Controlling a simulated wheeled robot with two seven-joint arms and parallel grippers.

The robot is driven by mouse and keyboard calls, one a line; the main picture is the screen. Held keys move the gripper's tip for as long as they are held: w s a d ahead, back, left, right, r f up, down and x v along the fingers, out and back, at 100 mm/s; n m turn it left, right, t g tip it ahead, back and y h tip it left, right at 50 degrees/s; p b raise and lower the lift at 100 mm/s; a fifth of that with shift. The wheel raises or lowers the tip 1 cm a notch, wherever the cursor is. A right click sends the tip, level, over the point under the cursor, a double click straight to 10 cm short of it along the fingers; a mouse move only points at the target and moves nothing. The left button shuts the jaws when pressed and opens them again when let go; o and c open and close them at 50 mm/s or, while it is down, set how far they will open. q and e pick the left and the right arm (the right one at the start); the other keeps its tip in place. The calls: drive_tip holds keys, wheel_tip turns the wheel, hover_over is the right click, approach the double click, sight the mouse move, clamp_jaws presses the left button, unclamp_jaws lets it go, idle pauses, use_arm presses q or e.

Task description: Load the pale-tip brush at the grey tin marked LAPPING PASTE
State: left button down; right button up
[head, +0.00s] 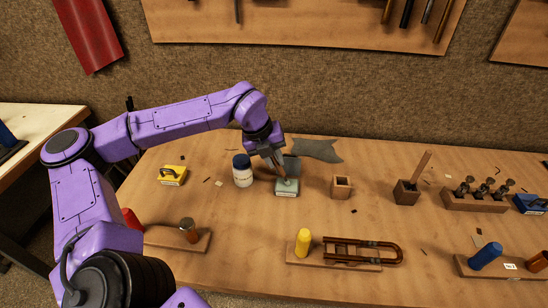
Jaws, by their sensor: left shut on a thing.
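My left gripper (276,160) is shut on a thin brown brush (281,171) and points down at the middle of the table. The brush's lower end is at the opening of a small grey tin (287,190). The tin stands open, with a darker grey lid (292,165) raised behind it. The brush tip is too small and too hidden for me to tell its colour, or whether it touches what is inside. The label on the tin's front is too small to read. My right gripper is not in view.
A white jar with a dark lid (242,172) stands close left of the tin, and a small wooden box (341,187) to its right. A grey cloth (318,150) lies behind. A block with a stick (406,192) stands farther right. A board with a U-shaped tube (365,251) lies in front.

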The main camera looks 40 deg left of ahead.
use_arm(q)
drive_tip(key=shift+f, duration=0.1)
wheel_tip(320, 180, up, 7)
drive_tip(key=p, duration=0.6)
idle(0.6)
